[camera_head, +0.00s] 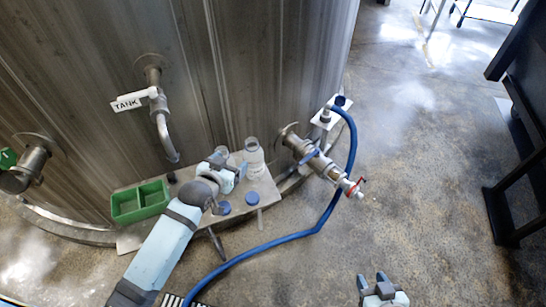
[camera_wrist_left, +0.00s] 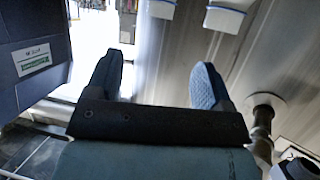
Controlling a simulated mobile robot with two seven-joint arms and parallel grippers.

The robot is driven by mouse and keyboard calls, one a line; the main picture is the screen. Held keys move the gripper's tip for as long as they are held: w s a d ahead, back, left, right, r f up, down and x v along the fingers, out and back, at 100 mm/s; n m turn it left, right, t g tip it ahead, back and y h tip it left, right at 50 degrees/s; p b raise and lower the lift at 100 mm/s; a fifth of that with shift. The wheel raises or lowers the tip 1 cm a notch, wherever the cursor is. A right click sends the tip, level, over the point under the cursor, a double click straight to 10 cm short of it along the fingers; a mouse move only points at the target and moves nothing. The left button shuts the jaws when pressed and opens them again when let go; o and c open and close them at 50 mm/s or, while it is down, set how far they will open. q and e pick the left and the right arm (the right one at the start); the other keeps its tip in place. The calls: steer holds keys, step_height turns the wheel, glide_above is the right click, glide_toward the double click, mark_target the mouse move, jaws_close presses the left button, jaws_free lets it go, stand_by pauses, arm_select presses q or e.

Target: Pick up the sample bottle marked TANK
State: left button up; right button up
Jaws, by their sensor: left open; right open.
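A clear sample bottle (camera_head: 254,157) stands upright on a small shelf (camera_head: 268,187) against the steel tank. A second clear bottle (camera_head: 222,153) is partly hidden behind my left gripper. I cannot read a mark on either bottle; the word TANK shows on a white tag (camera_head: 128,102) at the tap. My left gripper (camera_head: 233,166) is over the shelf, just left of the nearer bottle, with nothing seen held. Its fingers (camera_wrist_left: 156,82) are spread and empty in the left wrist view. My right gripper (camera_head: 375,279) is open and empty at the bottom edge, over the floor.
Two blue caps (camera_head: 252,198) are at the shelf's front. A green tray (camera_head: 141,201) sits at its left. The bent tap pipe (camera_head: 166,138) hangs above. A valve (camera_head: 318,162) and blue hose (camera_head: 333,204) are on the right. Open floor (camera_head: 415,190) lies beyond.

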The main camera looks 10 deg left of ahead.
mark_target(250, 144)
arm_select(q)
steer(key=x, duration=1.4)
steer(key=shift+w+p, duration=0.3)
steer(key=shift+r, duration=0.1)
steer(key=shift+c, duration=0.2)
steer(key=c, duration=1.2)
